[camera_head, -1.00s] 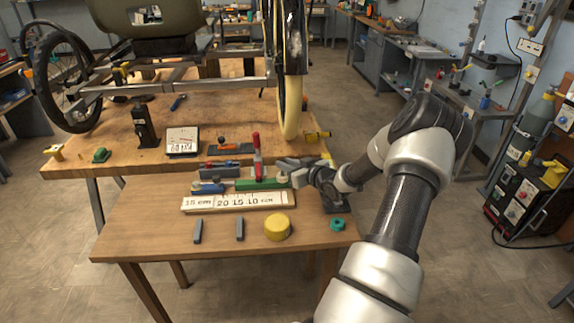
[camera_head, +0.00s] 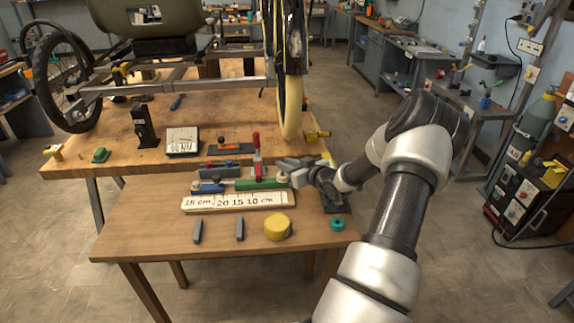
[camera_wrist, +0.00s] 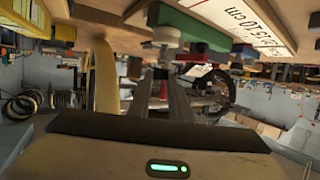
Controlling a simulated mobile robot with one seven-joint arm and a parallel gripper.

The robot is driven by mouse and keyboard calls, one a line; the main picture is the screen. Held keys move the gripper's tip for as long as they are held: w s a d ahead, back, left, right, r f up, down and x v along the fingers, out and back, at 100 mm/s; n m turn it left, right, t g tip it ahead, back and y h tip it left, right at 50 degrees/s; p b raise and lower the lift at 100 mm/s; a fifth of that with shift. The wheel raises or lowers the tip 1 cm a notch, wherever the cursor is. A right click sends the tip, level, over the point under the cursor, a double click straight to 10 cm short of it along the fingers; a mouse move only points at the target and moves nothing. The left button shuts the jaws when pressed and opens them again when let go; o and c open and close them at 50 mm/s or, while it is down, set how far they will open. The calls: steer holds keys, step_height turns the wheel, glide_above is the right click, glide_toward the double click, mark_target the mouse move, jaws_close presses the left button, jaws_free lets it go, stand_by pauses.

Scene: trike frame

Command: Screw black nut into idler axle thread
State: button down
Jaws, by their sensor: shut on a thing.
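My gripper (camera_head: 287,170) is at the right end of a low fixture on the front table, beside the green block (camera_head: 255,184). In the wrist view its two fingers (camera_wrist: 161,80) are close together around a small dark piece, which appears to be the black nut (camera_wrist: 160,74); its outline is unclear. A pale round part (camera_head: 282,178) sits at the green block's right end, close to the fingertips. It also shows in the wrist view (camera_wrist: 166,36), near the green block (camera_wrist: 203,36). The idler axle thread itself is too small or hidden to make out.
A white ruler board (camera_head: 238,201) lies before the fixture. A red-handled clamp (camera_head: 257,155) stands behind it. The trike's wheel (camera_head: 291,90) hangs over the rear bench.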

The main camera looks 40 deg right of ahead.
steer(key=shift+f+b, duration=1.1)
steer(key=shift+f, duration=0.25)
steer(key=c, duration=1.5)
jaws_free()
steer(key=shift+c, duration=0.2)
steer(key=p+v, duration=0.2)
steer(key=v, duration=1.5)
steer(key=shift+s, duration=0.2)
steer(key=shift+d, duration=0.1)
